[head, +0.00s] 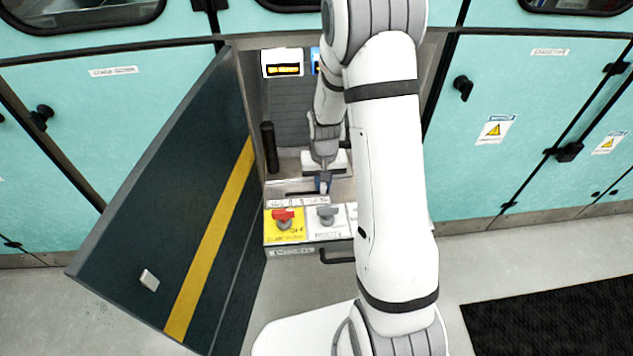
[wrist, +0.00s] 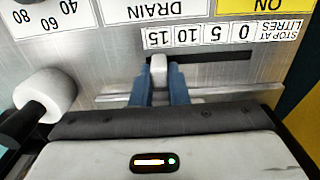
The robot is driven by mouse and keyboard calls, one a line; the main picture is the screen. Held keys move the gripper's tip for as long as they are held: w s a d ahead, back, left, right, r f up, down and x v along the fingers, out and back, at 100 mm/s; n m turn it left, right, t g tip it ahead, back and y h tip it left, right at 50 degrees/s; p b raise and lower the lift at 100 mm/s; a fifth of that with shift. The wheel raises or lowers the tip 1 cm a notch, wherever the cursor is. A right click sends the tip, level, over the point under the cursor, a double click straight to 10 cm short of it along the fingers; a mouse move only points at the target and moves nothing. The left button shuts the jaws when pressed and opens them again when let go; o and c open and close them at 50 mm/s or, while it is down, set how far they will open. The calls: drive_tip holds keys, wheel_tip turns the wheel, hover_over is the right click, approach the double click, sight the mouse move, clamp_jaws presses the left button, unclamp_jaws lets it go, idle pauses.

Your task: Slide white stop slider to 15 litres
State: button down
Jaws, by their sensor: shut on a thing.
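The white stop slider (wrist: 158,66) is a small pale knob in a dark horizontal slot, seen in the wrist view. It stands at the left end of the visible slot, in line with the 15 on the upside-down "stop at litres" scale (wrist: 215,35). My gripper (wrist: 159,84) has its two blue fingers shut on the slider, one on each side. In the head view my gripper (head: 324,184) is low inside the open cabinet; the slider cannot be made out there.
A white knob (wrist: 48,92) stands at the left of the wrist view, by another dial scale. The head view shows a red-handled control (head: 284,215) and a grey one (head: 326,213) in front of my gripper. The open dark door (head: 170,205) flanks the cabinet on the left.

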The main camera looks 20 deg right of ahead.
drive_tip(key=c, duration=1.6)
unclamp_jaws()
drive_tip(key=shift+d, duration=0.25)
drive_tip(key=shift+o, duration=1)
drive_tip(key=shift+a, duration=0.1)
drive_tip(key=shift+r, duration=3.9)
drive_tip(key=s+a+r+n+t+p, duration=0.1)
drive_tip(key=s+r+p, duration=0.1)
drive_tip(key=s+r, duration=0.8)
drive_tip(key=s+a+r+n+t+p, duration=0.1)
drive_tip(key=s+r+p, duration=0.1)
drive_tip(key=s+r, duration=0.7)
wheel_tip(320, 180, up, 2)
drive_tip(key=shift+s+a+t, duration=0.25)
drive_tip(key=shift+s+t, duration=0.05)
drive_tip(key=shift+s, duration=0.1)
